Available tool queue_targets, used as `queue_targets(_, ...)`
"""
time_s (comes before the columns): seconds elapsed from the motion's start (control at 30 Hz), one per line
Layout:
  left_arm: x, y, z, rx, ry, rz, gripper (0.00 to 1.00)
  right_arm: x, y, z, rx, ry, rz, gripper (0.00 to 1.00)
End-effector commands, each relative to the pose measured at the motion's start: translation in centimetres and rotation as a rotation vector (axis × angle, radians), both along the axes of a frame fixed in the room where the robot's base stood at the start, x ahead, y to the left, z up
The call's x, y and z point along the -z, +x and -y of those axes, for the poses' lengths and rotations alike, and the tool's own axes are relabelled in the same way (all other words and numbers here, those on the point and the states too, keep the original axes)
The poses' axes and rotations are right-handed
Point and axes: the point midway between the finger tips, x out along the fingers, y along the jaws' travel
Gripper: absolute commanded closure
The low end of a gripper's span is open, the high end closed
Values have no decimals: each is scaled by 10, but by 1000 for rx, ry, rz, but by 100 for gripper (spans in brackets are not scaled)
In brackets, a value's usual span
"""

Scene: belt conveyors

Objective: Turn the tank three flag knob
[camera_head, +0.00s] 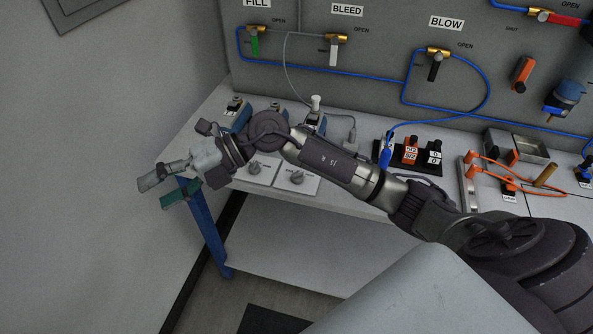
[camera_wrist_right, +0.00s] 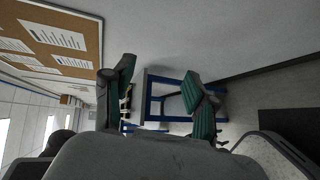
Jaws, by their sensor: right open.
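Two grey flag-shaped knobs sit on white plates at the bench's front left: a left knob (camera_head: 255,168) and a right knob (camera_head: 297,177). Their labels are too small to read, so I cannot tell which belongs to tank three. My right arm crosses above and behind them and may hide other knobs. My right gripper (camera_head: 168,188) is open and empty, left of the bench and apart from both knobs. Its spread fingers also show in the right wrist view (camera_wrist_right: 163,95), with no knob between them. My left gripper is not in view.
The grey panel behind holds FILL (camera_head: 254,43), BLEED (camera_head: 333,50) and BLOW (camera_head: 434,66) valves with blue tubing. A black block with orange and black switches (camera_head: 411,152) and a metal tray (camera_head: 516,148) stand rightward. Free space lies left of the blue bench leg (camera_head: 205,230).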

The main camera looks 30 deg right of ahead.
Motion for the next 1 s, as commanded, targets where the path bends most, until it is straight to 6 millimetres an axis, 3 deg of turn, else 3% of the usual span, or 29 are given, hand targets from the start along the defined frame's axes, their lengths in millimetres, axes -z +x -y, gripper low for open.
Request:
queue_targets(0.1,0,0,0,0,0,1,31,40,19,56,-36,-400,-26,43)
queue_targets(0.2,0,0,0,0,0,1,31,58,33,123,-3,-722,-100,43)
queue_targets(0.3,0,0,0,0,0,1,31,57,42,191,73,-986,-195,43)
queue_targets(0.4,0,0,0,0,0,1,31,46,43,245,154,-1173,-287,43)
queue_targets(0.5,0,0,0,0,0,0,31,36,40,277,212,-1281,-353,43)
queue_targets(0.7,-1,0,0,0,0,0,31,39,36,293,239,-1334,-392,43)
queue_targets(1.0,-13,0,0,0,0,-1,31,96,34,295,234,-1331,-394,43)
